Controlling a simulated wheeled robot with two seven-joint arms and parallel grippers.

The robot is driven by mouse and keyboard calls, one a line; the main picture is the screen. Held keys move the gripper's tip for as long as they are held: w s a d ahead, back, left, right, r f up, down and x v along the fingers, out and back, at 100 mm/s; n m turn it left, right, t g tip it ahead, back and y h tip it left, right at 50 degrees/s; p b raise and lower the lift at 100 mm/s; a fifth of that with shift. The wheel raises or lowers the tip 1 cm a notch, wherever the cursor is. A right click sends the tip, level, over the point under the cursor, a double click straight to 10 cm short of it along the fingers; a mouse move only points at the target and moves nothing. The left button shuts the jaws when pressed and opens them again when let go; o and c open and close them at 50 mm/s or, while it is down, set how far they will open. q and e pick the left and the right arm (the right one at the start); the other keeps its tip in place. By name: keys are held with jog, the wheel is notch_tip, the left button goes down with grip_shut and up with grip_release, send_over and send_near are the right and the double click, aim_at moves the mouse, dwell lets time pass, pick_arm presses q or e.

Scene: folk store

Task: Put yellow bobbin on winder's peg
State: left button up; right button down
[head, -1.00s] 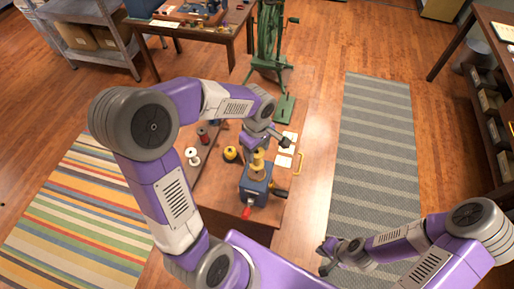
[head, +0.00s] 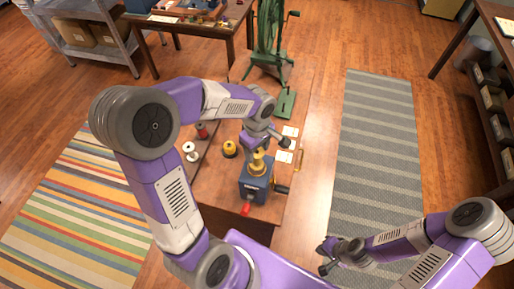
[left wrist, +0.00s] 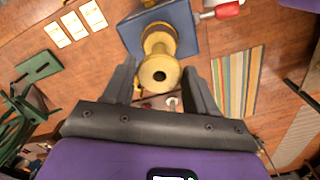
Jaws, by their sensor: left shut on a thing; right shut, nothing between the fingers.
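The winder (head: 254,188) is a blue box with a red-handled crank, standing on the wooden table. A yellow bobbin (head: 258,161) is upright at the top of the winder. In the left wrist view its round brass-coloured end (left wrist: 159,74) faces me, with the blue winder (left wrist: 180,28) behind it. My left gripper (head: 267,143) is above the winder, and its fingers are on either side of the bobbin, shut on it. The peg is hidden, so I cannot tell how far the bobbin sits on it. My right gripper (head: 325,256) is shut and empty, low over the floor at the right.
A yellow-and-dark spool (head: 229,148), a white spool (head: 190,151) and a red spool (head: 202,130) stand left of the winder. Pale cards (head: 290,132) lie behind it at the right. A green stand (head: 272,55) is at the table's far end.

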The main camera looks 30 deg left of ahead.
pick_arm(q)
jog(key=shift+f+b, duration=0.6)
jog(key=shift+f, duration=0.2)
jog(key=o, duration=0.9)
jog(key=shift+c, duration=0.2)
notch_tip(320, 180, up, 8)
jog(key=shift+f+p, duration=0.15)
jog(key=shift+p, duration=0.25)
